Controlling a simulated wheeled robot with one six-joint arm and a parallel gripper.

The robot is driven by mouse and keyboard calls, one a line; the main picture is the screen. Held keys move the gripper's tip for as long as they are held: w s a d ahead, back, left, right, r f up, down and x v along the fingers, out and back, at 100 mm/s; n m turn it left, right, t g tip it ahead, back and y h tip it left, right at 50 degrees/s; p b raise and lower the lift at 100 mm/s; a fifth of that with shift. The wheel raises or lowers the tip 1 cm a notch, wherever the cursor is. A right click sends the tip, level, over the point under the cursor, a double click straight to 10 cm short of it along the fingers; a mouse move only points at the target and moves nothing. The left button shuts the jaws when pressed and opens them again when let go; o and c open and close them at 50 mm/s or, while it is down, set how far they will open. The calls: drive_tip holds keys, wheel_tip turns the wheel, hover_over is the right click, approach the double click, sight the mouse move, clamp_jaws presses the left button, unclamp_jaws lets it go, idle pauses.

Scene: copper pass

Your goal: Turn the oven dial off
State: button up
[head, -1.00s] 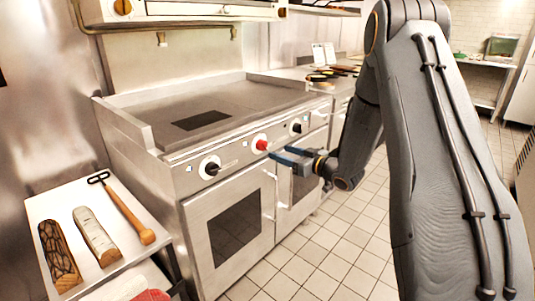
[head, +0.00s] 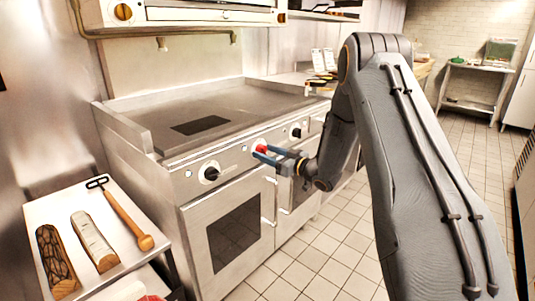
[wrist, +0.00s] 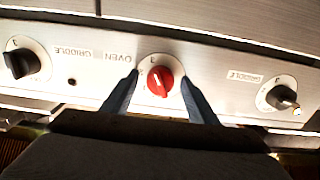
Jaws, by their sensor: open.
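The dial also shows in the head view (head: 259,145), partly covered by my fingers. My gripper (wrist: 160,88) is open, with one blue-grey finger on each side of the dial. In the head view my gripper (head: 262,153) is right at the dial. I cannot tell whether a finger touches it.
Black dials flank the red one, one at the left (wrist: 18,63) and one at the right (wrist: 280,97) in the wrist view. The oven door (head: 237,230) is below. A white side table (head: 112,265) with wood pieces and a tool stands at the left.

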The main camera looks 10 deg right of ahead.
drive_tip(key=c, duration=1)
drive_tip(key=shift+c, duration=0.2)
drive_tip(key=shift+n, duration=0.4)
drive_tip(key=n+b, duration=0.2)
drive_tip(key=n, duration=0.4)
drive_tip(key=shift+d, duration=0.15)
drive_tip(key=n+b, duration=1.6)
drive_tip(key=n, duration=0.7)
drive_tip(key=shift+r, duration=0.15)
drive_tip(key=shift+b, duration=0.35)
